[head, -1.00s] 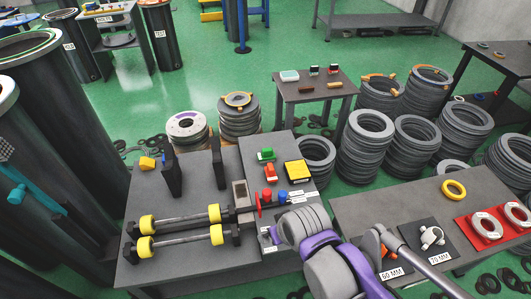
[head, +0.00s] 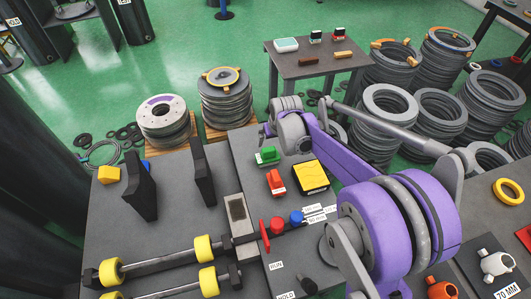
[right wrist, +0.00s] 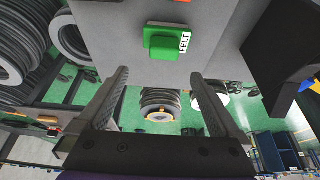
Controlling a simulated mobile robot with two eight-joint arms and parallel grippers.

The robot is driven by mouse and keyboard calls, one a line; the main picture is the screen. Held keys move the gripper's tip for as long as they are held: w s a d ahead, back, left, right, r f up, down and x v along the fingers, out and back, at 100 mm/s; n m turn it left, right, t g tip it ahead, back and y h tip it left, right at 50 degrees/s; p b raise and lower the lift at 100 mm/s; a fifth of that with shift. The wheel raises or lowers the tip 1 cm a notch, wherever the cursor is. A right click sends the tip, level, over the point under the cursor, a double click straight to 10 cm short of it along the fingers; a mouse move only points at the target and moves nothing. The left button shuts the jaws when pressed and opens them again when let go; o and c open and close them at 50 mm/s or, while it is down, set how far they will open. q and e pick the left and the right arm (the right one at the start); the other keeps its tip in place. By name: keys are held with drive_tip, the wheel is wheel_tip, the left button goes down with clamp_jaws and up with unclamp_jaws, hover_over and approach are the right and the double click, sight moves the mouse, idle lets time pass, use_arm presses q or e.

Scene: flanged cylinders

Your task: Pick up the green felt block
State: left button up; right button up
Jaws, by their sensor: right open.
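The green felt block (head: 267,155) sits on the grey tabletop, above and left of the yellow block in the head view. In the right wrist view it shows as a green block (right wrist: 165,40) beside a white "FELT" label. My right gripper (right wrist: 159,75) is open, its two dark fingers spread with nothing between them; the block lies beyond the fingertips, roughly centred between them. In the head view the right gripper (head: 265,131) is small and partly hidden by its own wrist, close to the block's far side. My left gripper is not in view.
A red-orange block (head: 275,181) and a yellow square block (head: 310,175) are close to the green one. Black upright plates (head: 139,186) stand to the left. Rods with yellow rollers (head: 204,248) lie in front. Stacked grey rings (head: 227,98) stand behind the table.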

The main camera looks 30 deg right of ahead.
sight(269, 150)
drive_tip(key=b+x, duration=0.1)
drive_tip(key=x, duration=0.3)
drive_tip(key=shift+s+a, duration=0.1)
drive_tip(key=shift+s, duration=0.05)
drive_tip(key=x, duration=0.2)
drive_tip(key=b+x, duration=0.1)
drive_tip(key=x, duration=0.1)
drive_tip(key=b+x, duration=0.1)
drive_tip(key=x, duration=0.1)
drive_tip(key=shift+s+a+f, duration=0.1)
drive_tip(key=shift+a+f, duration=0.05)
drive_tip(key=shift+a, duration=0.2)
drive_tip(key=shift+c, duration=1)
clamp_jaws()
wheel_tip(269, 150, up, 10)
drive_tip(key=p, duration=0.2)
drive_tip(key=shift+p, duration=0.4)
